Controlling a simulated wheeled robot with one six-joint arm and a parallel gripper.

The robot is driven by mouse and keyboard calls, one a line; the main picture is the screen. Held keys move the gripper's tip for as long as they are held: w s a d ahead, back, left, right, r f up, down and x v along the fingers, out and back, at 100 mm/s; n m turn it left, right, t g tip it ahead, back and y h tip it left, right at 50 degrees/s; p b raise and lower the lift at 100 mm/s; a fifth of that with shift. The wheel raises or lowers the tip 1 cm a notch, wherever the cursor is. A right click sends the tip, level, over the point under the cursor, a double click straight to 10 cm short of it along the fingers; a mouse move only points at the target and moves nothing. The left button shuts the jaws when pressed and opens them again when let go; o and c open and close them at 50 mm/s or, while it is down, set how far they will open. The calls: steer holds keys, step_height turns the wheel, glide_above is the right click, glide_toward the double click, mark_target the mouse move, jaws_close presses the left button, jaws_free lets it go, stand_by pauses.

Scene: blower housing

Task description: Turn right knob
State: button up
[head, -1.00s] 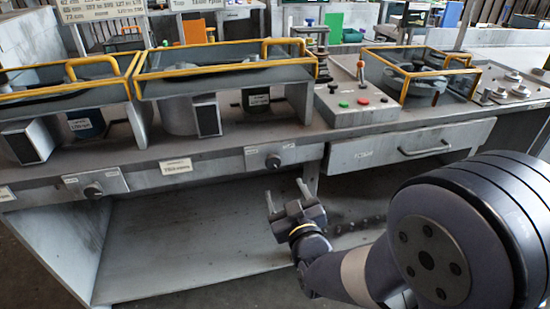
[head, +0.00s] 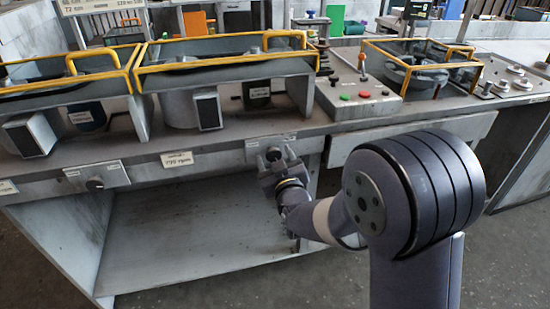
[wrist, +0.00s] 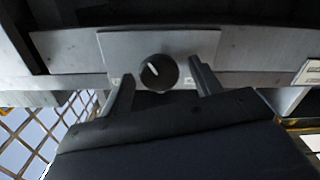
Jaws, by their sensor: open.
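The right knob (head: 273,155) is a dark round knob on a light metal plate on the bench front. In the wrist view the knob (wrist: 159,72) shows a white pointer line tilted up and to the left. My gripper (head: 276,162) is open in front of it and partly covers it in the head view. In the wrist view my gripper's fingers (wrist: 162,82) stand on either side of the knob, with gaps between them and it. I cannot tell how deep the fingertips reach. The left knob (head: 95,184) sits on its own plate to the left.
Above on the bench (head: 225,135) stand yellow-railed housings (head: 225,62) and a control box (head: 355,102) with buttons and a lever. A drawer front (head: 350,150) lies right of the right knob, partly behind my arm. Open shelf space (head: 190,245) lies below.

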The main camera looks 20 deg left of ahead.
steer(key=c, duration=1)
steer(key=shift+o, duration=0.2)
steer(key=m+b, duration=0.1)
steer(key=b, duration=0.1)
steer(key=shift+f+b, duration=0.2)
steer(key=shift+b, duration=0.1)
steer(key=shift+r+m+b, duration=0.2)
steer(key=shift+m+b, duration=0.55)
steer(key=shift+m, duration=0.25)
steer(key=o, duration=1)
steer(key=shift+c, duration=0.2)
steer(key=v, duration=1)
steer(key=shift+s+d, duration=0.2)
steer(key=shift+s, duration=0.15)
